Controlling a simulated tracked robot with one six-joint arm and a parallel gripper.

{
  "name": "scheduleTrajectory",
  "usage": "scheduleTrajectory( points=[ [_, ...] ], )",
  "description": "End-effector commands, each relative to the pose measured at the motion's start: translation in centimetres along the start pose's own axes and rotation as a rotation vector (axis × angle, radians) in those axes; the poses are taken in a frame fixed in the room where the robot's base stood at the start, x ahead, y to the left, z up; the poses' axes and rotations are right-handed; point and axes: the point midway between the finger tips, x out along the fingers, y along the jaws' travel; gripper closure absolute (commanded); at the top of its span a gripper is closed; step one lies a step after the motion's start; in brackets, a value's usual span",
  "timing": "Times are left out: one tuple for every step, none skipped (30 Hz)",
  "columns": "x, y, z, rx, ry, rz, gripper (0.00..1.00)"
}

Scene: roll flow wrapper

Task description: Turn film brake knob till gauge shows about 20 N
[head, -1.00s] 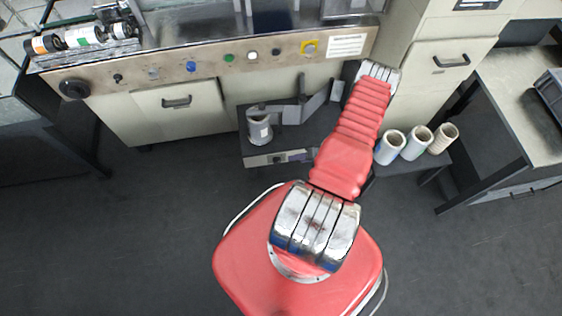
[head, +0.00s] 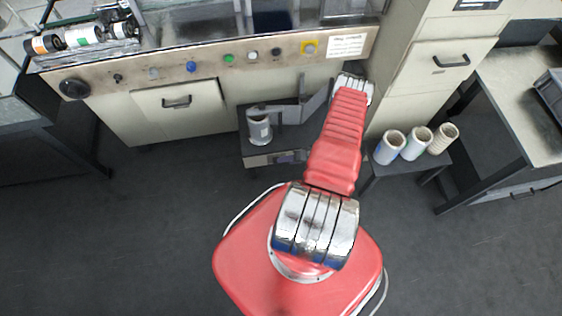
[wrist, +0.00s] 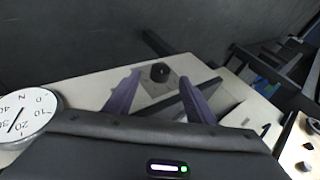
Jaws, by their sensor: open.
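The black film brake knob (wrist: 160,72) stands on a pale panel in the wrist view. My gripper (wrist: 160,84) is open, its two purple fingers spread to the left and right of the knob in the picture. Whether the fingers reach down around the knob or stop short of it, I cannot tell. The round white gauge (wrist: 22,112) is at the left edge of the wrist view, cut off by the frame, with marks from 0 to 40 N. Its dark needle lies near the 20 and 30 marks; the exact reading is unclear. My arm largely hides the gripper in the head view.
A low unit carries a film roll (head: 259,130) and a grey bracket (head: 290,112). Several spare rolls (head: 413,143) stand on a small stand to the right. The machine's button panel (head: 210,66) runs above. The dark floor (head: 130,230) is clear at left.

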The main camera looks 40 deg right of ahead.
Motion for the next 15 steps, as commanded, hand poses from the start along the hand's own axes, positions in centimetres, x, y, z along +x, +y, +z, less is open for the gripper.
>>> scheduleTrajectory(
  points=[
    [0.8, 0.0, 0.1, -0.002, -0.001, 0.0, 0.5],
    [1.3, -0.1, 0.1, -0.001, -0.002, -0.001, 0.5],
    [1.8, 0.0, 0.1, -0.002, -0.001, 0.0, 0.5],
    [2.2, 0.0, 0.1, -0.002, -0.001, 0.0, 0.5],
    [2.6, 0.0, 0.1, -0.001, -0.002, 0.0, 0.5],
    [3.2, 0.0, 0.1, -0.002, -0.002, 0.0, 0.5],
    [3.6, -0.1, 0.1, -0.002, -0.002, 0.0, 0.5],
    [4.0, -0.1, 0.1, -0.002, -0.002, 0.0, 0.5],
    [4.5, 0.0, 0.1, -0.002, -0.001, 0.0, 0.5],
    [4.8, 0.0, 0.1, -0.001, -0.001, 0.0, 0.5],
    [5.1, 0.0, 0.0, -0.001, 0.0, 0.001, 0.5],
    [5.5, 0.0, 0.0, -0.001, 0.0, 0.001, 0.5],
    [5.7, 0.0, 0.1, 0.0, -0.001, 0.001, 0.5],
    [5.9, 0.0, 0.1, 0.0, 0.0, 0.001, 0.5],
    [6.1, 0.0, 0.0, 0.0, 0.0, 0.001, 0.5]
  ],
)
